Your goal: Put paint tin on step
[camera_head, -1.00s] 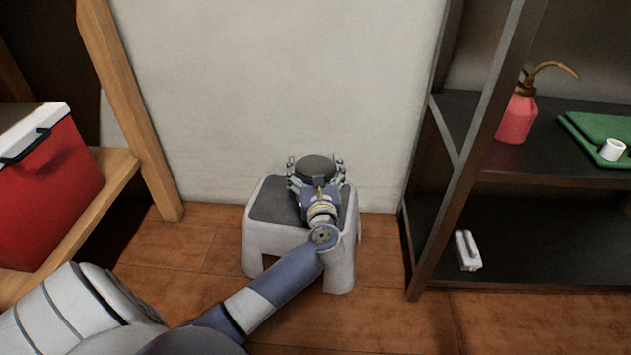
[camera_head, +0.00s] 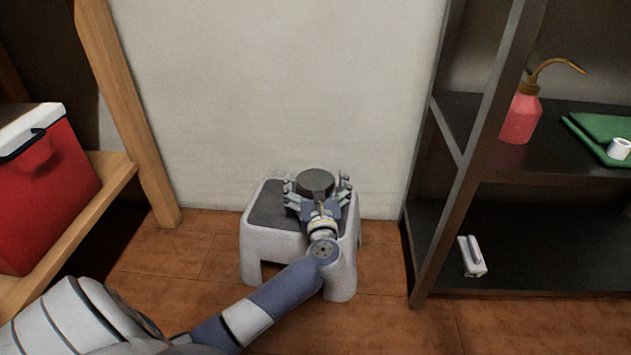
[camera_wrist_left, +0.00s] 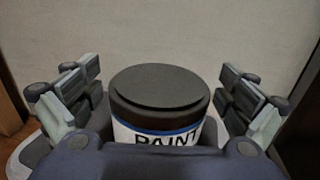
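The paint tin (camera_head: 315,182), with a dark lid, is at the back right of the grey and white step (camera_head: 262,209) and appears to stand upright on its top. In the left wrist view the tin (camera_wrist_left: 160,88) shows its "PAINT" label, partly hidden by my gripper's palm. My left gripper (camera_head: 318,184) is open around the tin, with a gap between the fingers and the tin on both sides. The tin's base is hidden behind the gripper. My right gripper is not in view.
A wall (camera_head: 270,90) stands close behind the step. A dark shelf unit (camera_head: 480,190) on the right holds a red bottle (camera_head: 520,117), a green cloth (camera_head: 597,137) and a small white object (camera_head: 472,256). A red cooler (camera_head: 45,185) sits on a wooden shelf at the left.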

